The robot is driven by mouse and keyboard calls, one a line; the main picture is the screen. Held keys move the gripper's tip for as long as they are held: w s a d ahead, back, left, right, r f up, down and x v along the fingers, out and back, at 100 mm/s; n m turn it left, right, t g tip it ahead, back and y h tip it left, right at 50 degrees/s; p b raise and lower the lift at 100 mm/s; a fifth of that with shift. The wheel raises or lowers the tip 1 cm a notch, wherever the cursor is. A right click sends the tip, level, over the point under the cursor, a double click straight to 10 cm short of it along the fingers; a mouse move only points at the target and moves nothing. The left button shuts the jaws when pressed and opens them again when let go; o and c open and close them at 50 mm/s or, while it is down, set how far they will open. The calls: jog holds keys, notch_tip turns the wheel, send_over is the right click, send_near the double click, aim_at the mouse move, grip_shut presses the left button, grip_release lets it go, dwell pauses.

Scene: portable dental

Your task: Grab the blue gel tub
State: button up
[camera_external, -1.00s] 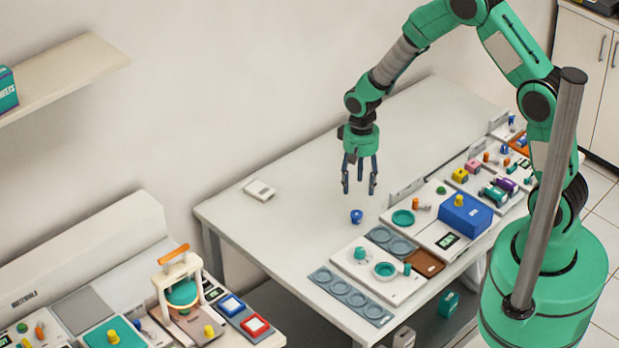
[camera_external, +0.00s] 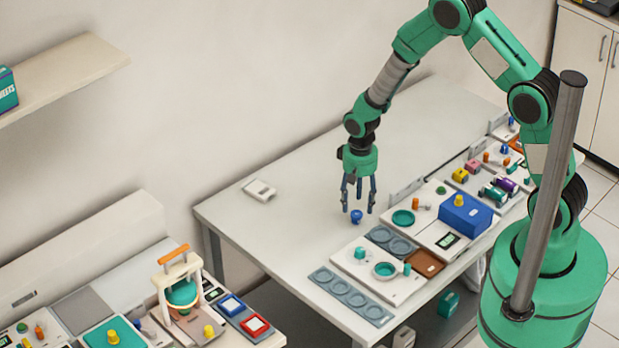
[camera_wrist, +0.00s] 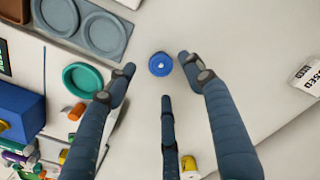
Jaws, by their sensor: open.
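The blue gel tub (camera_external: 356,216) is a small round blue pot standing on the pale table (camera_external: 290,195). In the wrist view the tub (camera_wrist: 160,64) shows from above, with a small light spot at its middle. My gripper (camera_external: 358,207) is open and points down, its dark fingers just above and around the tub in the outside view. In the wrist view the gripper (camera_wrist: 157,75) has its fingers spread, with the tub near the fingertips and between the two outer ones. I cannot tell whether any finger touches it.
A grey tray with round recesses (camera_external: 391,242) lies close in front of the tub. A white labelled case (camera_external: 259,189) lies at the table's left. The table behind the tub is clear.

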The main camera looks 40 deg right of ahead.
aim_at(357, 213)
jog(key=shift+a+f+b, duration=0.15)
jog(key=shift+f, duration=1.1)
jog(key=shift+a+f+b, duration=0.1)
jog(key=shift+f+b, duration=0.05)
jog(key=shift+f, duration=1.1)
jog(key=c, duration=1.1)
